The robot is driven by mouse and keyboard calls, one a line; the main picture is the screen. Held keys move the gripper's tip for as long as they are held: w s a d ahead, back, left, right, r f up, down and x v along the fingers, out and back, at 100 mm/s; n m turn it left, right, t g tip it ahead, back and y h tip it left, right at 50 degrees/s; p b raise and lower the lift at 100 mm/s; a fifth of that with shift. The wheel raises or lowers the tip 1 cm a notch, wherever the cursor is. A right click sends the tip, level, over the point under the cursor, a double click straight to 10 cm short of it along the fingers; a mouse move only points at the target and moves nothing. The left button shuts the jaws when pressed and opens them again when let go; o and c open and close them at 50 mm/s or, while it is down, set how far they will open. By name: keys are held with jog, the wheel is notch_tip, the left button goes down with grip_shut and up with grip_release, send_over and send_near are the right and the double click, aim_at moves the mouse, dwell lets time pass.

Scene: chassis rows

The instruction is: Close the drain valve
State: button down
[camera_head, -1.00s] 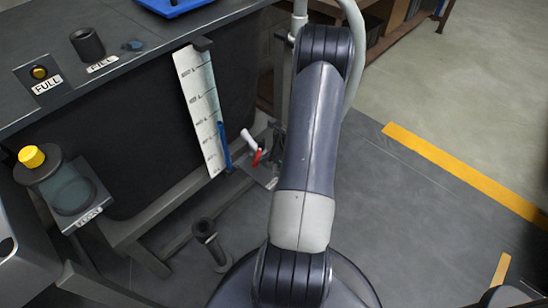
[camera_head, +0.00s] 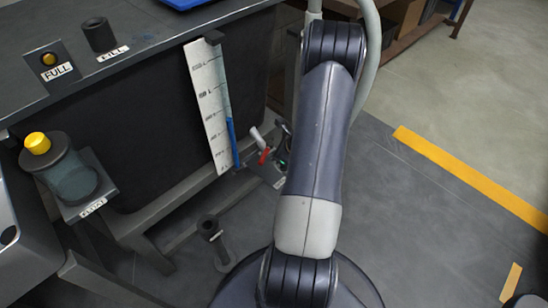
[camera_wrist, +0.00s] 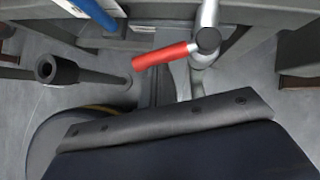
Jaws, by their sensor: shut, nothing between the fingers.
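The drain valve's red lever (camera_head: 264,156) sits low beside the tank stand, near a pale pipe end (camera_head: 257,136). In the wrist view the red lever (camera_wrist: 165,55) points left from a dark round pivot (camera_wrist: 208,40) on the grey pipe (camera_wrist: 197,80), lying crosswise to it. My gripper (camera_wrist: 166,85) appears at the lower middle of the wrist view, its slim dark fingers together and empty, just below the lever. I cannot tell whether they touch it. In the head view my arm hides most of the gripper.
A white scale (camera_head: 208,105) with a blue column (camera_head: 232,142) hangs on the tank front. A dark upright pipe (camera_wrist: 56,70) stands to the left. A yellow-capped float unit (camera_head: 70,180) is at the left. Open floor (camera_head: 420,230) lies to the right.

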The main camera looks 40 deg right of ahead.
jog(key=m+h+b, duration=0.1)
jog(key=b, duration=0.1)
jog(key=w+a+m+h+b, duration=0.1)
jog(key=m, duration=0.1)
jog(key=shift+w+a+f+t+b, duration=0.1)
jog(key=shift+a+f+t+b, duration=0.05)
jog(key=shift+a+t+b, duration=0.15)
jog(key=shift+w+a+b, duration=0.15)
jog(key=shift+w+b, duration=0.15)
jog(key=shift+w, duration=0.1)
